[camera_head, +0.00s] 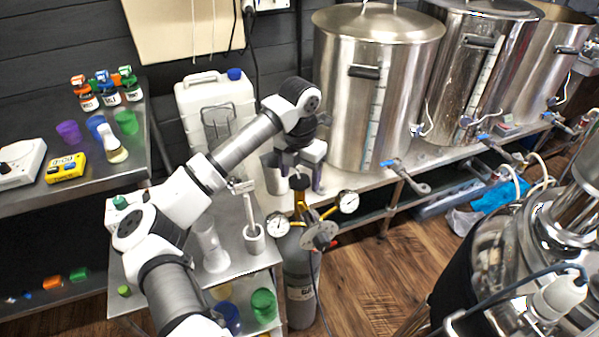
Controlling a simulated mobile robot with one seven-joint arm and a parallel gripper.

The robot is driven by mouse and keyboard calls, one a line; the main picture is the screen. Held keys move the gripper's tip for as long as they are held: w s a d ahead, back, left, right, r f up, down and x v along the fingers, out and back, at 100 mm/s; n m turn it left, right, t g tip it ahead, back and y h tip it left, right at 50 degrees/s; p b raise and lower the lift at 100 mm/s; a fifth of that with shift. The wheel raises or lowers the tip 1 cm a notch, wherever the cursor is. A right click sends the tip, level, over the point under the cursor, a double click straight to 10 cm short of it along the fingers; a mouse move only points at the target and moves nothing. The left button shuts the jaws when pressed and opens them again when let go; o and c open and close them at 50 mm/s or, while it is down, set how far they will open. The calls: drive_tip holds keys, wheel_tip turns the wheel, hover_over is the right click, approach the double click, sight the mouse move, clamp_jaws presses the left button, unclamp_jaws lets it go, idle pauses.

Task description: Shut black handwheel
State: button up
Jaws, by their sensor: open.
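The black handwheel (299,182) sits on top of the valve of a grey gas cylinder (299,268), in the middle of the view. My gripper (299,177) is open and points down over it. Its fingers appear on either side of the handwheel; whether they touch it I cannot tell. The brass valve body (300,202) shows below the wheel. A regulator with a left gauge (278,224), a right gauge (347,201) and a grey round knob (320,235) hangs on the front of the valve. My gripper hides part of the wheel's upper side.
A steel cart (135,262) with a white pestle-like tool in a cup (252,237) and a clear cylinder (211,246) stands left of the gas cylinder. A white jerrycan (215,100) is behind my arm. Large steel kettles (365,120) line the back shelf. The wooden floor (385,270) is clear at right.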

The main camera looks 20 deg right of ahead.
drive_tip(key=shift+f, duration=0.1)
drive_tip(key=c, duration=0.9)
drive_tip(key=shift+c, duration=0.2)
drive_tip(key=shift+b, duration=0.3)
